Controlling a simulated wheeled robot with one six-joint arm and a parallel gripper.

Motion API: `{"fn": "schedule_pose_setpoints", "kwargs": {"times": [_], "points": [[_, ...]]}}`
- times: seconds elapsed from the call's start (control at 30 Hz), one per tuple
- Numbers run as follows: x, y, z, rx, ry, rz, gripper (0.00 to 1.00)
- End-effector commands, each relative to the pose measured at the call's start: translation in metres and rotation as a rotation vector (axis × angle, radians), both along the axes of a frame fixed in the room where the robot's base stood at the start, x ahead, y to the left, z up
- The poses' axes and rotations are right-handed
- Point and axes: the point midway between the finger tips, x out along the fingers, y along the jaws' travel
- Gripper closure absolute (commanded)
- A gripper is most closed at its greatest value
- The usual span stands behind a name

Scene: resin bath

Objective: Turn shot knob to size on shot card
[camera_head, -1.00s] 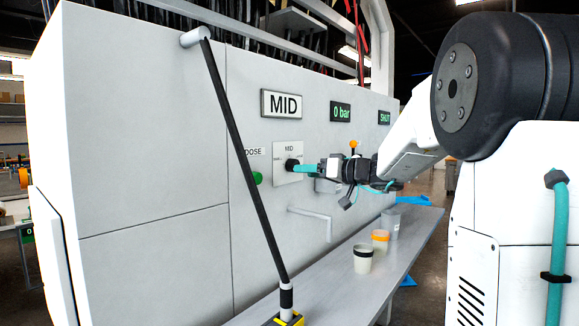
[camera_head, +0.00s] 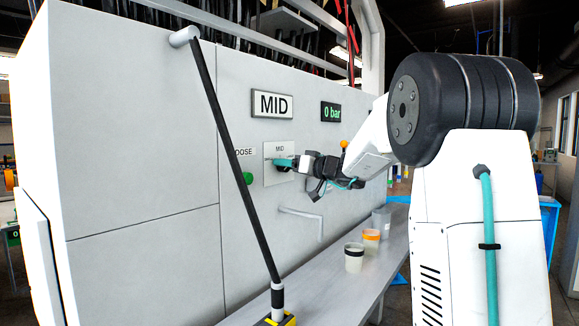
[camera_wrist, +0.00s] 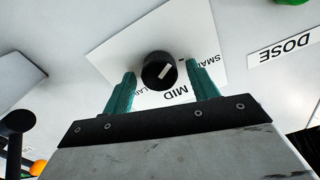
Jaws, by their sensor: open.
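The black shot knob (camera_wrist: 160,72) with a white mark sits on a white plate (camera_wrist: 120,50) on the machine wall. The plate's labels read MID, SMALL and a partly hidden third word, upside down in the wrist view. The mark lies slanted; I cannot tell which end points. My gripper (camera_wrist: 161,77) is open, its teal fingers on either side of the knob with gaps showing. In the head view the gripper (camera_head: 284,163) covers most of the knob in front of the plate (camera_head: 278,150). A framed card (camera_head: 272,104) above reads MID.
A green button (camera_head: 248,178) under a DOSE label is left of the plate. A black bar (camera_head: 235,160) slants down the front. Below are a pipe handle (camera_head: 300,213) and a shelf (camera_head: 335,270) with several cups. A display (camera_head: 331,112) reads 0 bar.

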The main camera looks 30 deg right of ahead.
Motion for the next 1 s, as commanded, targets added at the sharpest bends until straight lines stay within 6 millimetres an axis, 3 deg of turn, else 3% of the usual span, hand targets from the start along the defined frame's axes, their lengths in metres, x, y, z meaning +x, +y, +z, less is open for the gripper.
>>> {"fn": "schedule_pose_setpoints", "kwargs": {"times": [0.03, 0.2, 0.63, 1.0], "points": [[-0.0002, -0.0001, 0.0000, 0.000, 0.000, 0.000, 0.44], [-0.0003, -0.0002, 0.0000, 0.000, 0.000, 0.000, 0.86], [-0.0005, -0.0009, -0.0003, 0.068, 0.025, -0.001, 0.86], [-0.0002, -0.0021, -0.0009, 0.342, 0.125, -0.001, 0.86]]}}
